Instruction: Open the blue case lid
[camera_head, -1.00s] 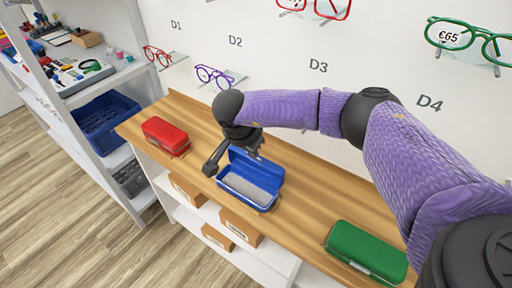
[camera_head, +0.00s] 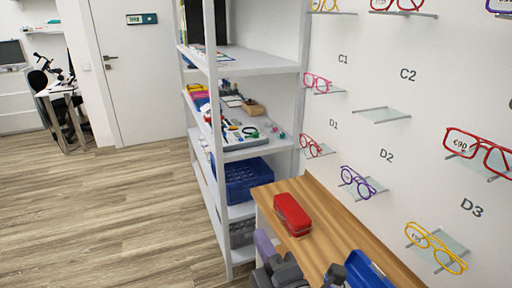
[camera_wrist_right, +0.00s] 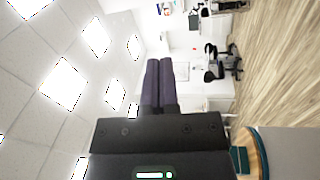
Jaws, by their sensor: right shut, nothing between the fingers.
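The blue case (camera_head: 368,272) stands on the wooden counter (camera_head: 325,235) at the bottom edge of the head view, cut off by the frame. My left gripper is not in view.
A red case (camera_head: 292,214) lies shut on the counter's far end. A white shelf unit (camera_head: 255,55) with a blue crate (camera_head: 243,178) stands beyond it. Glasses, such as a purple pair (camera_head: 357,182), sit on wall shelves at right. The floor (camera_head: 110,210) at left is clear.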

